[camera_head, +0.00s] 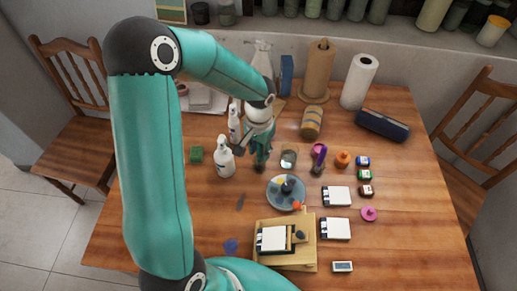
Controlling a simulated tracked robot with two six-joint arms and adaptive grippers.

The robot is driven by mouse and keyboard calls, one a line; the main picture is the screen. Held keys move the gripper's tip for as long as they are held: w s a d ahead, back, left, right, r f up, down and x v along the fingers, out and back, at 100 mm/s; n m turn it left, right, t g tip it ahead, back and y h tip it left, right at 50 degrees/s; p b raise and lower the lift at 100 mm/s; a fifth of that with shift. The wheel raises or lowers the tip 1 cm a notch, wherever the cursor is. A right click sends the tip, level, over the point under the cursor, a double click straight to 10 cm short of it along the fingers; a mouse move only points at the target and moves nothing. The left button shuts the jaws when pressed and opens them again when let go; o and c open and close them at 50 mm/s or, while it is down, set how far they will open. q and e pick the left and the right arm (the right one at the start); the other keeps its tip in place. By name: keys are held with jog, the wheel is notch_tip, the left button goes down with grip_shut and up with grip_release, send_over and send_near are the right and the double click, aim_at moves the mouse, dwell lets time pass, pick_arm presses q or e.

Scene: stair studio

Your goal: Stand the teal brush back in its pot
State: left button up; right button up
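My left gripper (258,153) points down over the middle of the table, at the end of my teal arm. It is beside a white pump bottle (225,160) and left of a clear glass (289,159). Teal and dark parts show around its fingers, but I cannot tell whether any of this is the teal brush. The fingers are too small and overlapped to show whether they are open or shut. A purple upright item (320,155) stands right of the glass; which vessel is the brush's pot is unclear. My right gripper is not in view.
A round paint-marked plate (272,193) lies in front of the glass. A wooden stand (304,256) is at the front, with white-and-black cards (336,229) near it. Small jars (365,175) stand at right. Paper rolls (360,82) and a dark case (383,125) are at the back right.

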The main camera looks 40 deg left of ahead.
pick_arm(q)
jog(key=shift+r, duration=0.1)
notch_tip(320, 180, up, 12)
jog(key=shift+r, duration=0.1)
dwell(0.6)
jog(key=shift+s, duration=0.1)
dwell(0.4)
